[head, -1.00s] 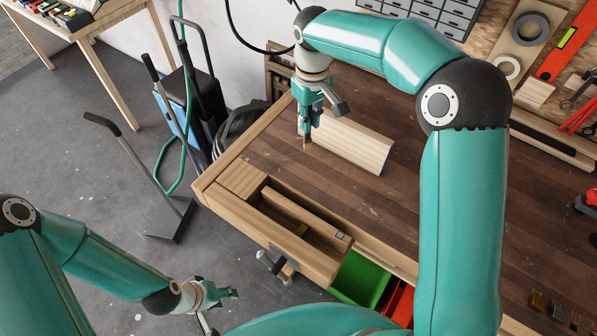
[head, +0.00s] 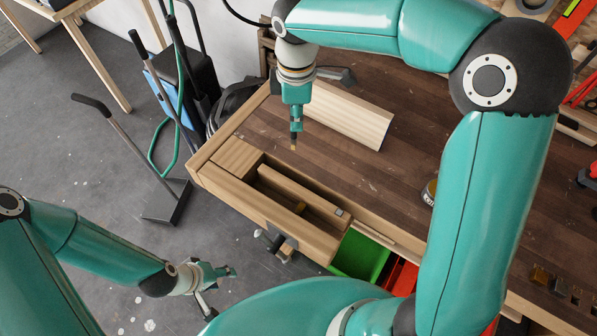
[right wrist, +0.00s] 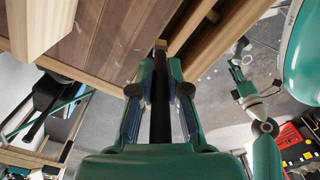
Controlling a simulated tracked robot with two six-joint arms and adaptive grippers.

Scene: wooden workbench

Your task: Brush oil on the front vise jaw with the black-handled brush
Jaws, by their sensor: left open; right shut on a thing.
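My right gripper (head: 296,122) is shut on the black-handled brush, which points down with its tan tip (head: 293,147) above the bench, behind the vise. In the right wrist view the brush's black handle (right wrist: 160,105) lies between the fingers. The wooden front vise jaw (head: 265,222) runs along the bench's near left edge, apart from the brush. A gap separates it from the wooden bar behind it (head: 305,192). My left gripper (head: 212,276) is open and empty over the floor, left of the vise's metal screw and handle (head: 277,242).
A pale wooden board (head: 348,115) lies on the workbench (head: 395,90) beyond the brush. A can (head: 430,192) is partly hidden by my right arm. Green (head: 360,256) and red bins sit at the bench front. The bench between brush and can is clear.

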